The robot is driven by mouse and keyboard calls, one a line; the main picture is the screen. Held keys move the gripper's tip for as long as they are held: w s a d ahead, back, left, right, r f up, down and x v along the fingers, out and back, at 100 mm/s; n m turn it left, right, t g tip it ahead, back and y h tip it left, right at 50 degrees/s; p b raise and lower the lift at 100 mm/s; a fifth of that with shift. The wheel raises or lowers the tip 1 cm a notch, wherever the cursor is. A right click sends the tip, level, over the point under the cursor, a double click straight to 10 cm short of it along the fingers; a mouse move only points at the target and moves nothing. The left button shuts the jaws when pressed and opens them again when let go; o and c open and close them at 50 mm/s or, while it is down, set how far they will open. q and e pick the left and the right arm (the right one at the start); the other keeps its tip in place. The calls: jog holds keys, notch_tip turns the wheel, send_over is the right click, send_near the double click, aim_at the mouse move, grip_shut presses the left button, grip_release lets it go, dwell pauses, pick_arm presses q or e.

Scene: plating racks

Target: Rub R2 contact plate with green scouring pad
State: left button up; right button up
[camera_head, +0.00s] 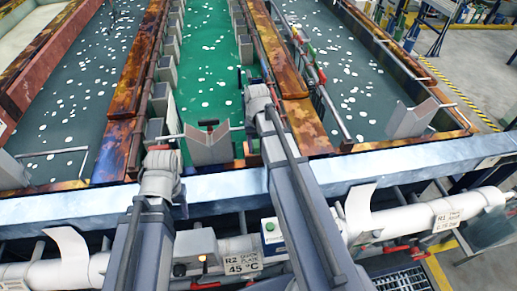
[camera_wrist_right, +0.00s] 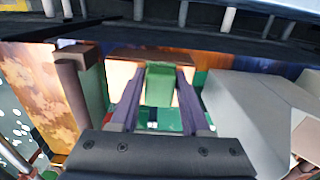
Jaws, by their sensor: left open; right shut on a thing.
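In the right wrist view, my right gripper (camera_wrist_right: 159,82) is shut on the green scouring pad (camera_wrist_right: 160,92). The pad lies between the two fingers, in front of a copper-coloured surface (camera_wrist_right: 122,70) that looks like the R2 contact plate. I cannot tell whether pad and plate touch. In the head view, my right gripper (camera_head: 247,74) reaches over the green tank; the pad is hidden there. My left gripper (camera_head: 158,148) is open and apart, at the near left edge of that tank. The label R2 (camera_head: 242,262) hangs on the front pipe.
A grey V-shaped support (camera_head: 208,147) stands between my arms; a grey block (camera_wrist_right: 250,110) is close right of the right gripper. Rusty tank walls (camera_head: 135,85) run along both sides of the green bath (camera_head: 208,75). A pale blue rail (camera_head: 400,165) crosses in front.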

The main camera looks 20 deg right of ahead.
jog(key=shift+w+d, duration=0.25)
jog(key=shift+w, duration=0.6)
jog(key=shift+w+d, duration=0.15)
jog(key=shift+w, duration=0.5)
jog(key=shift+w+d, duration=0.15)
jog(key=shift+w, duration=0.5)
